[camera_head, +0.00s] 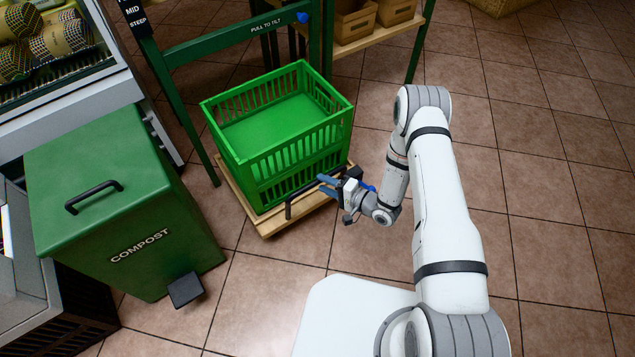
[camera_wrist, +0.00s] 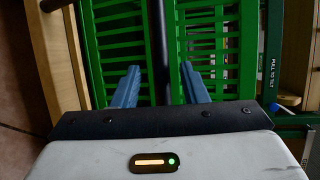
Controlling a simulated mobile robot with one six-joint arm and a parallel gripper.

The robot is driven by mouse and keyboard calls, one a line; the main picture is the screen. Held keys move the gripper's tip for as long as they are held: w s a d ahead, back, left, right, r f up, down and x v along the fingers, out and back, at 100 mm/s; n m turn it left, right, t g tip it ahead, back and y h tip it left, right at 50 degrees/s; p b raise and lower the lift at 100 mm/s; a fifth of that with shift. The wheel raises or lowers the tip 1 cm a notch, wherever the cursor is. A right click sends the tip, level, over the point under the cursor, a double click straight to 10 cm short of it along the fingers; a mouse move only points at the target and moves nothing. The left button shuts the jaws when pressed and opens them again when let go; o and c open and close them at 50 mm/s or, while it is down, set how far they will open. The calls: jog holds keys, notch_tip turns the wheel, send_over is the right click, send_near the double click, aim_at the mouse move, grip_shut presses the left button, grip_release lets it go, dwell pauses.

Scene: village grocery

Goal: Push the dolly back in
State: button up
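The dolly (camera_head: 264,226) is a low wooden platform on the floor, partly under the green frame. A slatted green crate (camera_head: 290,158) stands on it. Its black bar handle (camera_head: 289,208) runs along the near side of the crate. My gripper (camera_head: 322,184) is at the right part of the handle, beside the crate. In the wrist view, my gripper's (camera_wrist: 160,84) blue fingers are apart, with the black bar (camera_wrist: 158,38) running between them. Gaps show on both sides of the bar. The dolly's wheels are hidden.
A green compost bin (camera_head: 120,205) with a foot pedal (camera_head: 186,290) stands left of the dolly. A green frame (camera_head: 235,38) marked "PULL TO TILT" rises behind the crate. A wooden shelf (camera_head: 385,35) is at the back. The tiled floor at right is clear.

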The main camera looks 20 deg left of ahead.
jog(key=shift+x, duration=1.55)
jog(key=shift+c, duration=0.4)
grip_shut()
